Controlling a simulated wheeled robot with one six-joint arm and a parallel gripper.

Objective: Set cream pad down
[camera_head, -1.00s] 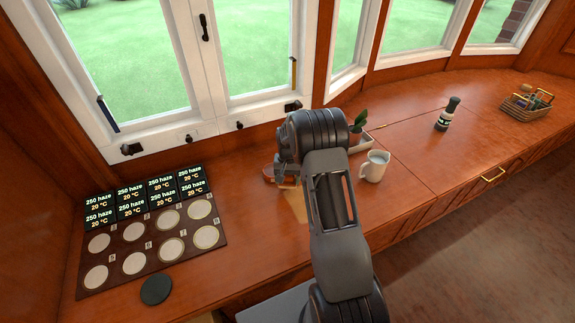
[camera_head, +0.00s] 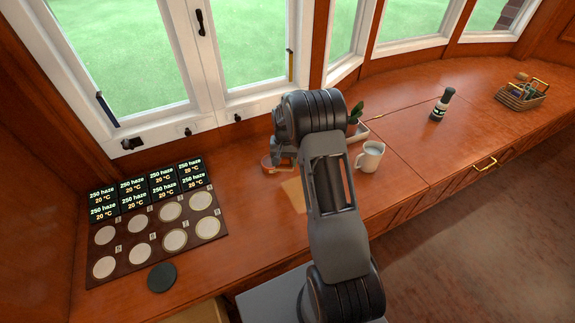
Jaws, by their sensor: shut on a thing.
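My gripper (camera_head: 280,161) points down over the counter, left of the mug, seen side-on and partly behind its own wrist. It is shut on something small. A reddish-brown round thing (camera_head: 268,169) shows at its fingertips; whether that is what the fingers hold is unclear. No round cream pad shows clearly in the fingers. A flat pale tan piece (camera_head: 292,194) lies just below them in the picture, partly hidden by my arm. Several cream discs (camera_head: 207,228) sit on a dark brown board (camera_head: 152,252) at the left.
Black label panels (camera_head: 191,180) stand behind the discs. A dark round pad (camera_head: 162,277) lies in front of the board. Counter between board and gripper is clear.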

